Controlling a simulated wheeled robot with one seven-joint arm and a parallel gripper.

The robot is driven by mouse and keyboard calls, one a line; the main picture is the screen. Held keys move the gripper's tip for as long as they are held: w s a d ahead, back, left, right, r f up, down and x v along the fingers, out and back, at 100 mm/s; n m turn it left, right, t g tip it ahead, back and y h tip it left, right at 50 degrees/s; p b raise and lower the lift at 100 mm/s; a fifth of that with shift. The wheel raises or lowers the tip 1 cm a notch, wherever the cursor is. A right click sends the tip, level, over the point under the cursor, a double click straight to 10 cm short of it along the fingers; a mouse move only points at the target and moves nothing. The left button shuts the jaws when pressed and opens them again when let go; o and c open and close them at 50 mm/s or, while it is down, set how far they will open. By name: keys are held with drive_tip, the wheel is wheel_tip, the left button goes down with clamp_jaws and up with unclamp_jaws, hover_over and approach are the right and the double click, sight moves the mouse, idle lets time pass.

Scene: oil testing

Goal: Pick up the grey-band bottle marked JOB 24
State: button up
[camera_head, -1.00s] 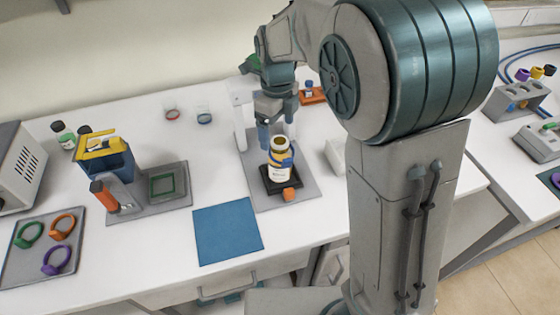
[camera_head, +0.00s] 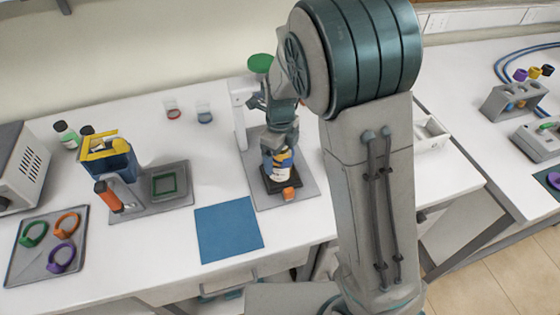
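A bottle (camera_head: 280,175) with a white label stands upright on a small black stand with an orange knob, on a grey plate near the middle of the bench. A blue part shows at its side. My gripper (camera_head: 277,156) points down over the bottle's top, with its fingers around or just beside the upper part. They hide the bottle's neck, and I cannot tell whether they press on it. No JOB marking or grey band can be made out.
The blue-and-yellow device (camera_head: 118,160) with an orange handle stands on a grey plate at left. A blue mat (camera_head: 229,233) lies in front. A tray (camera_head: 22,262) holds coloured rings. Two small glasses (camera_head: 204,113) stand behind. A white upright (camera_head: 240,115) rises just behind my gripper.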

drive_tip(key=c, duration=1.3)
drive_tip(key=shift+w+r, duration=0.1)
drive_tip(key=shift+r, duration=0.05)
